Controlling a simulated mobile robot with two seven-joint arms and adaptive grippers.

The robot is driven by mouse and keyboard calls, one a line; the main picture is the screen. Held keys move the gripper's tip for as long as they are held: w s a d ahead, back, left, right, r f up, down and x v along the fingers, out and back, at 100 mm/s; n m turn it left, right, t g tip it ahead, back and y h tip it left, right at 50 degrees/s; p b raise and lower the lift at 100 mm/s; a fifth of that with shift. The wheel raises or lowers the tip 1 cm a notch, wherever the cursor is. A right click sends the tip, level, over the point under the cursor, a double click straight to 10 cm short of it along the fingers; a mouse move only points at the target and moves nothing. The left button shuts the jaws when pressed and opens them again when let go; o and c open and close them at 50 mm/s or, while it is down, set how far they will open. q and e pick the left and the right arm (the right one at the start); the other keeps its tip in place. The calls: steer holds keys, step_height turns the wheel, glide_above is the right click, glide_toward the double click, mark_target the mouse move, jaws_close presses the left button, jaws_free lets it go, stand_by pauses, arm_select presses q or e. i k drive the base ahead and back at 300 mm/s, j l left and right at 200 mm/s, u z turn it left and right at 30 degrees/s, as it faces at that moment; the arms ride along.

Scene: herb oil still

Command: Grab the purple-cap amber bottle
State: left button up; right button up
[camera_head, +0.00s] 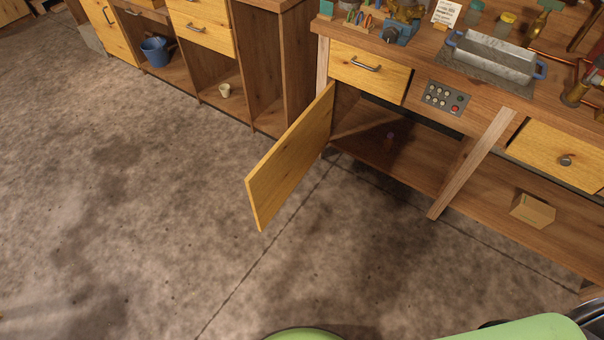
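Neither of my grippers is in view; only green parts of my own body show along the bottom edge.
The yellow door stands swung out to the left of the shelf opening. A slanted wooden leg (472,165) bounds the opening on the right. A cardboard box (533,210) sits further right on the shelf. A metal basin (492,58) is on the benchtop. The concrete floor in front is clear.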

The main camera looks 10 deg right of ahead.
mark_target(388, 142)
steer(key=k+z, duration=0.2)
steer(key=z, duration=0.15)
steer(key=k+l+z, duration=0.1)
steer(key=k+z, duration=0.25)
steer(key=k+l+z, duration=0.1)
steer(key=z, duration=0.25)
steer(key=i+j+z, duration=0.15)
steer(key=j+z, duration=0.15)
steer(key=j, duration=0.2)
steer(key=i+j+z, duration=0.1)
steer(key=j+z, duration=0.15)
steer(key=j, duration=0.25)
steer(key=i+j+z, duration=0.1)
steer(key=j+z, duration=0.2)
steer(key=j, duration=1.45)
steer(key=i+j, duration=0.15)
steer(key=j, duration=1.15)
steer(key=k+j, duration=0.15)
steer(key=k, duration=0.15)
steer(key=k+j, duration=0.15)
steer(key=k, duration=0.15)
